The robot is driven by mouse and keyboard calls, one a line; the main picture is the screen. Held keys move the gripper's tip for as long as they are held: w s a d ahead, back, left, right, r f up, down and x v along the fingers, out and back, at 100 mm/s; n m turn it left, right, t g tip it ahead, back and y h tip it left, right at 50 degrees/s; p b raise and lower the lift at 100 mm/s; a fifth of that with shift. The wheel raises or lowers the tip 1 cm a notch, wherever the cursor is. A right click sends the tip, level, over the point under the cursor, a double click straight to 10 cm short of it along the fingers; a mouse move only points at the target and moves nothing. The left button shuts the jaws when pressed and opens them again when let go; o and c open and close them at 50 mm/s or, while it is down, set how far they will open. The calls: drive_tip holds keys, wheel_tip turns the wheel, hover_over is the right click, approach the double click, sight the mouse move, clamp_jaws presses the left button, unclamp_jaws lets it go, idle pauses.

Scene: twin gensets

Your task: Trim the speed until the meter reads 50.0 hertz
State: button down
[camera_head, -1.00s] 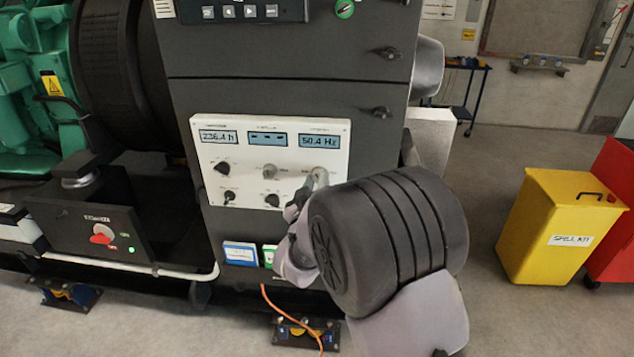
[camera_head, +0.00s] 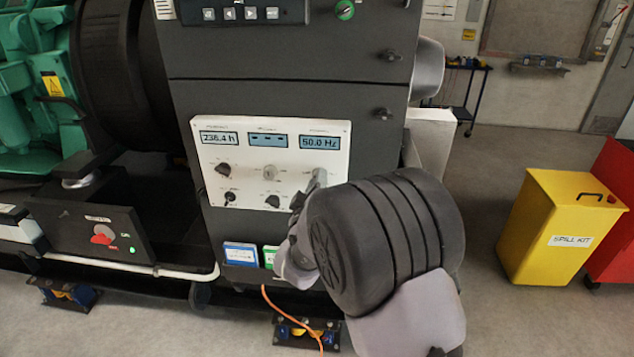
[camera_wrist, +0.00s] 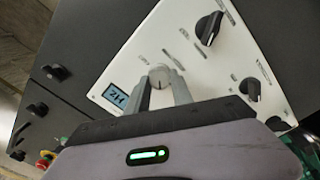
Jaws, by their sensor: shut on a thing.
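The frequency meter (camera_head: 320,142) at the top right of the white control panel (camera_head: 213,175) reads 50.0 Hz in the head view. In the wrist view its display (camera_wrist: 116,97) shows only in part, tilted. Below the meter is a light grey speed knob (camera_wrist: 159,77). My gripper (camera_wrist: 160,88) is shut on this knob, one finger on each side.
Other displays read 236.4 h (camera_head: 218,138) and dashes (camera_head: 268,140). A grey knob (camera_head: 269,172) and several black knobs sit close by on the panel. A yellow spill kit bin (camera_head: 553,225) stands at the right. An orange cable (camera_head: 290,318) hangs below the cabinet.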

drive_tip(key=c, duration=1.1)
unclamp_jaws()
drive_tip(key=s, duration=1.7)
drive_tip(key=shift+s+a+f+p, duration=0.1)
drive_tip(key=shift+s+a+p, duration=0.1)
drive_tip(key=shift+a+p, duration=0.2)
